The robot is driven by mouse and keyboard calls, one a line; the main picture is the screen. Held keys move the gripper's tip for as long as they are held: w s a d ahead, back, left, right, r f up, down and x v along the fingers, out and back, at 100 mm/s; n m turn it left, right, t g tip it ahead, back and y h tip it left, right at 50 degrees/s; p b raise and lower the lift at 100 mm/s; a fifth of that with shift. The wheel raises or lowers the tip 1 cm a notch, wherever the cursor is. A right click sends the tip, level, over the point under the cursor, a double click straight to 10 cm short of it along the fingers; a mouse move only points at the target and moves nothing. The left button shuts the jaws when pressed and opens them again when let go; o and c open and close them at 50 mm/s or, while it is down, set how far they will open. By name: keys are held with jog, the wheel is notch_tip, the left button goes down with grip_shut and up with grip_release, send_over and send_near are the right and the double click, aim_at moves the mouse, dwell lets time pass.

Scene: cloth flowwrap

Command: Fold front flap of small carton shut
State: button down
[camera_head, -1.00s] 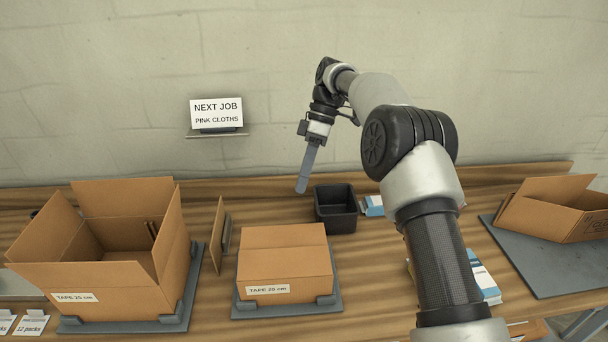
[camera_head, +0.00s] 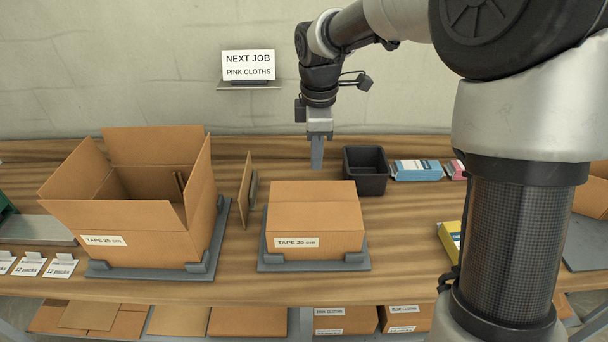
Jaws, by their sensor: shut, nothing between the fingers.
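The small carton (camera_head: 315,215) stands on a grey base plate (camera_head: 315,265) in the middle of the table, with a "TAPE 20 cm" label on its front. Its top looks covered by flat brown board, and no flap stands up from its front edge. My gripper (camera_head: 317,160) is shut and empty, pointing down behind the carton's back edge. It looks apart from the carton, in front of the wall and left of a black bin.
A larger open carton (camera_head: 110,215) with raised flaps stands left on its own plate. An upright brown panel (camera_head: 246,190) stands between the cartons. The black bin (camera_head: 366,184) and blue packs (camera_head: 417,170) are at the back right. A yellow pack (camera_head: 450,240) lies right.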

aim_at(315, 203)
jog(key=f, duration=0.4)
jog(key=f+b, duration=0.1)
jog(key=f, duration=0.3)
jog(key=w+f, duration=0.1)
jog(key=f, duration=0.3)
jog(key=shift+w+f, duration=0.1)
jog(key=shift+f, duration=0.3)
jog(key=shift+f, duration=0.1)
